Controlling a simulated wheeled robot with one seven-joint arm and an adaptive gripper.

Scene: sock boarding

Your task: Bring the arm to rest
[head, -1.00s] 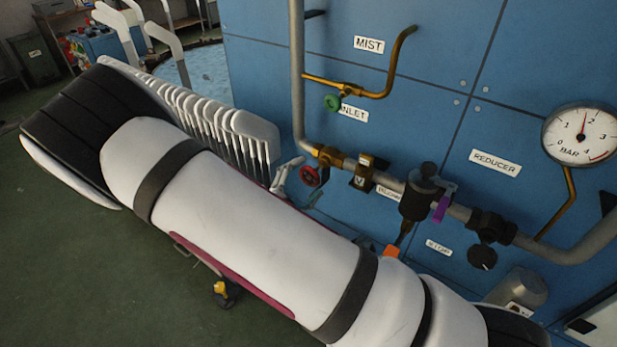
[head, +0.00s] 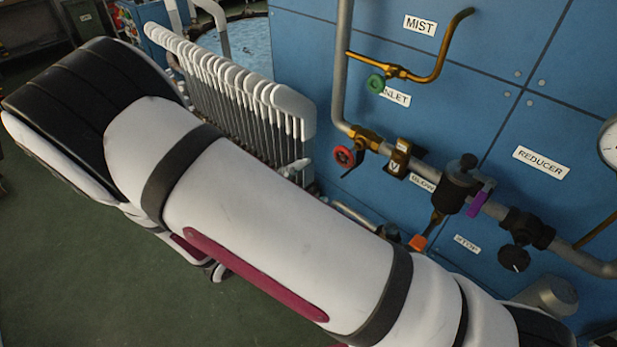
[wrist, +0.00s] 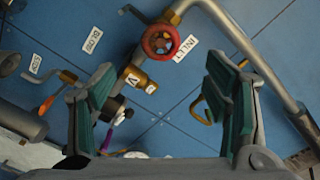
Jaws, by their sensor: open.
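My arm crosses the head view from upper left to lower right and hides much of what lies behind it. My gripper (wrist: 164,108) shows in the wrist view with its two green-padded fingers wide apart and nothing between them. It faces the blue panel (wrist: 180,138), with the pipework beyond the fingertips. In the head view the gripper is hidden behind my arm.
The blue panel carries a red handwheel (head: 346,157), a green knob (head: 376,83), a purple lever (head: 477,203), a black knob (head: 513,258) and a gauge (head: 609,145). Green floor (head: 90,270) is clear at lower left.

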